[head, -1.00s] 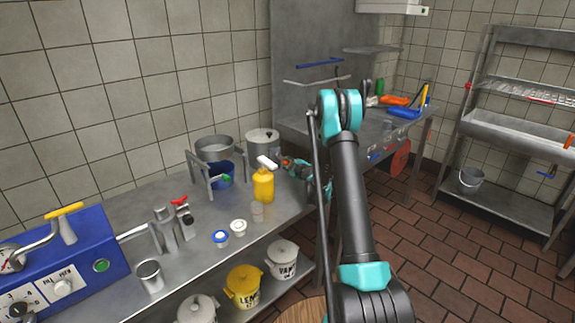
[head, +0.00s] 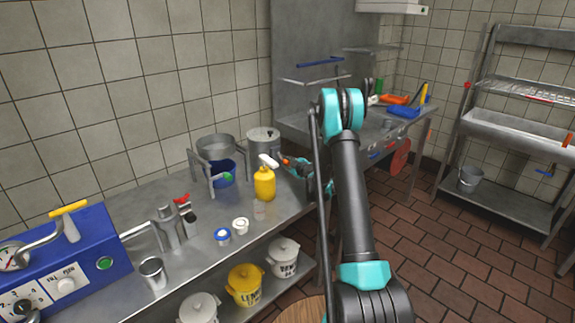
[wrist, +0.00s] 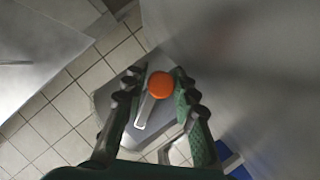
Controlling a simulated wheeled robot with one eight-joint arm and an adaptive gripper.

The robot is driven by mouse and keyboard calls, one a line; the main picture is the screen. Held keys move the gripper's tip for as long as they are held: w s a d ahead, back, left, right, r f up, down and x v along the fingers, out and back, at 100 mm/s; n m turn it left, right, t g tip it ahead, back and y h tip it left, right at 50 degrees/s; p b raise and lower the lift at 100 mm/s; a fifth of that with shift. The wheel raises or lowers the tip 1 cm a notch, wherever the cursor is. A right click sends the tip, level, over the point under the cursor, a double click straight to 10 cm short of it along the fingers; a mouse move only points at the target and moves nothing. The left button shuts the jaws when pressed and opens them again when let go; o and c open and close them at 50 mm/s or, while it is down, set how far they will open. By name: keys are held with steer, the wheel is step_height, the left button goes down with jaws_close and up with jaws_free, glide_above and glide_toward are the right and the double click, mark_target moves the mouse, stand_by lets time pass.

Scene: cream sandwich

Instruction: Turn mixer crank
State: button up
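An orange round knob (wrist: 160,85) sits on a grey metal arm (wrist: 146,110), which looks like the crank, in the wrist view. My gripper (wrist: 157,80) is open, with one finger on each side of the knob. Gaps show beside the knob, and contact cannot be told. In the head view my gripper (head: 290,164) is small and partly hidden by my arm, near the back of the counter. It is beside a grey lidded metal cylinder (head: 263,138). Which body the crank belongs to is not clear.
A yellow pump bottle (head: 264,186) stands just left of my gripper on the counter (head: 195,245). A metal pot on a stand (head: 215,148), with a blue container (head: 222,172) below, stands farther left. Tiled floor (head: 430,230) is open at right.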

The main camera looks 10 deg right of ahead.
steer(key=shift+s, duration=0.1)
steer(key=v, duration=1.2)
